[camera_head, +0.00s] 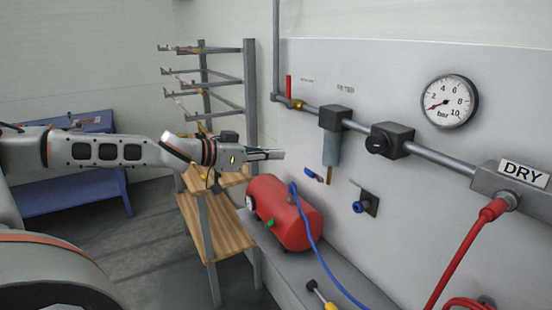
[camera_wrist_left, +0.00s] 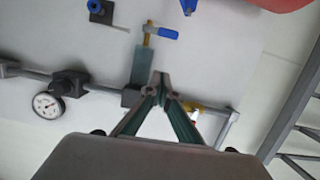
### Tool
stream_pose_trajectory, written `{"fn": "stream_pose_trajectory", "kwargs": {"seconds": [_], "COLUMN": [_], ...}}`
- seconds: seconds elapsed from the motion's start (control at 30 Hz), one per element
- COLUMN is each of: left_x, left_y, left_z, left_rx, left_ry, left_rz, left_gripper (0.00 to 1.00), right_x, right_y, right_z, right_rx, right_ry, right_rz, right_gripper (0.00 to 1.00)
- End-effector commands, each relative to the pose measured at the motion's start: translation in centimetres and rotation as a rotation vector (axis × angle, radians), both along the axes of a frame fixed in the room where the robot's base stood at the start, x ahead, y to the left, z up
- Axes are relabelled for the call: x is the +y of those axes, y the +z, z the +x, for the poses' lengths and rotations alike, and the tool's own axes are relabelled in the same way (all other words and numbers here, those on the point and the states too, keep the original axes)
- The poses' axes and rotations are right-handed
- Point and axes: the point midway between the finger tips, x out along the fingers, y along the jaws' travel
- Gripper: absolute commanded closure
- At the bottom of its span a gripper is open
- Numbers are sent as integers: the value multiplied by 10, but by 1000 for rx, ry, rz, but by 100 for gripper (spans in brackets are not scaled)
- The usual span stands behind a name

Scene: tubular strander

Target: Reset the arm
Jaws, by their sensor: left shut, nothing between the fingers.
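My left arm reaches in from the left in the head view. My left gripper (camera_head: 270,155) is above the red air tank and in front of the wall panel, its fingers pointing right. In the left wrist view the fingers of the left gripper (camera_wrist_left: 160,80) meet at the tips, with nothing between them. They overlap the view of the pipe and the grey filter bowl (camera_wrist_left: 145,64); I see no contact with them. My right gripper is not in view.
The red tank (camera_head: 285,212) with a blue hose stands on a grey bench (camera_head: 275,256). The panel carries a pipe (camera_head: 447,159), a gauge (camera_head: 449,101), a red-handled valve (camera_head: 289,88) and a DRY box (camera_head: 512,184). A shelf rack (camera_head: 250,110) and a blue table (camera_head: 60,195) stand behind.

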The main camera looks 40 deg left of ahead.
Motion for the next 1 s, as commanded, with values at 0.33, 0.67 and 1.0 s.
{"fn": "stream_pose_trajectory", "kwargs": {"seconds": [0.33, 0.67, 1.0], "left_x": [2, 10, -2], "left_y": [1, -95, -222], "left_z": [1, -18, -75], "left_rx": [0, -19, 24], "left_ry": [-1, 85, 222], "left_rz": [0, 129, 413], "left_gripper": [100, 100, 100], "right_x": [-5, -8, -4], "right_y": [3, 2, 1], "right_z": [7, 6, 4], "right_rx": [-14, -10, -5], "right_ry": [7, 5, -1], "right_rz": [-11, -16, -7], "right_gripper": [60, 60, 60]}}
